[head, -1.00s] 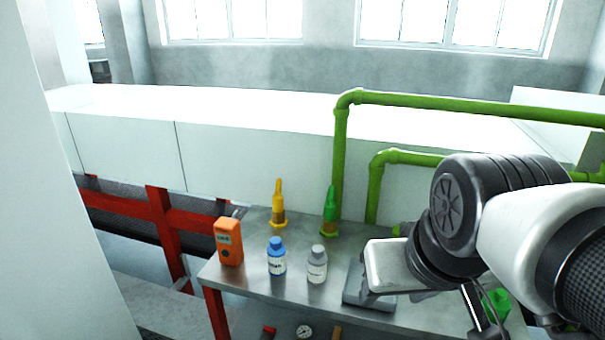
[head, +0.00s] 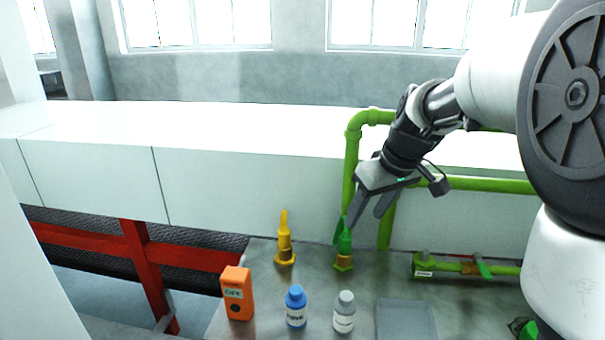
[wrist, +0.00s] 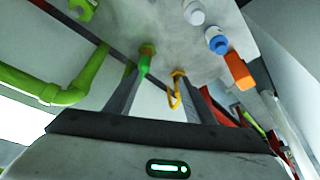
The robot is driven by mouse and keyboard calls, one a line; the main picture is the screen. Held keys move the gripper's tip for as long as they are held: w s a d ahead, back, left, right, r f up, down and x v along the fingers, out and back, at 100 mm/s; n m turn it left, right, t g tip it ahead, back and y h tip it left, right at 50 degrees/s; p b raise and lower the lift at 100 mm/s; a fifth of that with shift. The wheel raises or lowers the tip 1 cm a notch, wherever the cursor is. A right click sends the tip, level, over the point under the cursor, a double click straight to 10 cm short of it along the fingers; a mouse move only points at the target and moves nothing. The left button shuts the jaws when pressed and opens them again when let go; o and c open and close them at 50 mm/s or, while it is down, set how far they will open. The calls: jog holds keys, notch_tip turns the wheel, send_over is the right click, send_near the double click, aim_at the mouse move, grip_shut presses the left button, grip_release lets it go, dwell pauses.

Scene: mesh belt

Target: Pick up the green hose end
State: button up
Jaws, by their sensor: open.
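The green hose end (head: 344,241) stands upright on the steel table, with a brass-coloured collar at its base. It also shows in the wrist view (wrist: 145,65), just inside the left finger. My gripper (head: 364,217) is open and empty, tilted downward, with its fingertips close to the top of the green hose end. Whether a finger touches it I cannot tell. In the wrist view the gap between my fingers (wrist: 162,78) has the green hose end on its left side and the yellow hose end (wrist: 175,92) on its right side.
The yellow hose end (head: 285,240) stands left of the green one. An orange meter (head: 237,293), a blue bottle (head: 296,306), a grey bottle (head: 344,312) and a grey plate (head: 405,320) are nearer. Green pipes (head: 350,165) rise behind; a green pipe fitting (head: 465,267) lies right.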

jog(key=n, duration=0.2)
send_near(349, 238)
jog(key=shift+g, duration=0.3)
jog(key=x, duration=0.9)
jog(key=shift+w+f, duration=0.25)
jog(key=shift+w, duration=0.1)
jog(key=shift+w+a+x, duration=0.1)
jog(key=shift+a+x, duration=0.1)
jog(key=shift+x, duration=1.25)
jog(key=shift+w+a+x, duration=0.1)
jog(key=shift+a+x, duration=0.1)
jog(key=shift+x, duration=1.2)
jog(key=shift+r+y, duration=0.2)
jog(key=shift+y, duration=0.1)
jog(key=c, duration=1.2)
